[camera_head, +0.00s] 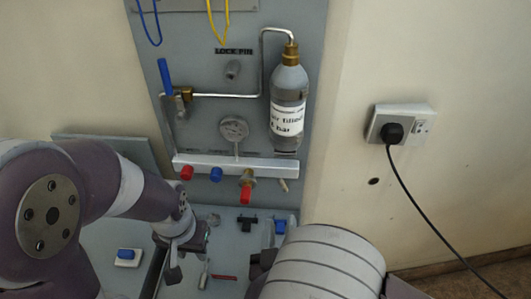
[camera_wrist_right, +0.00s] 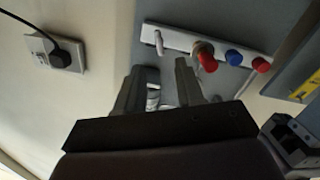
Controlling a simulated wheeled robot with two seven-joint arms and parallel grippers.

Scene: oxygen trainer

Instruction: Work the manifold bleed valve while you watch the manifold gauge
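The white manifold bar (camera_head: 250,167) runs across the panel, with the round manifold gauge (camera_head: 234,129) above it; its reading is too small to tell. The bar carries a red knob (camera_head: 186,173), a blue knob (camera_head: 216,174), a brass valve with a red end (camera_head: 246,188) and a small pale stub (camera_head: 284,185). I cannot tell which is the bleed valve. In the right wrist view, my right gripper (camera_wrist_right: 158,78) is open, below the bar and apart from the brass valve (camera_wrist_right: 204,54). My left gripper (camera_head: 186,256) is low at the left; its opening is unclear.
A labelled bottle (camera_head: 289,100) and a blue-handled valve (camera_head: 165,77) are above the bar. The lower board holds a black T-shaped piece (camera_head: 247,222) and a blue-topped white block (camera_head: 126,256). A wall socket (camera_head: 400,124) with a black cord is at the right.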

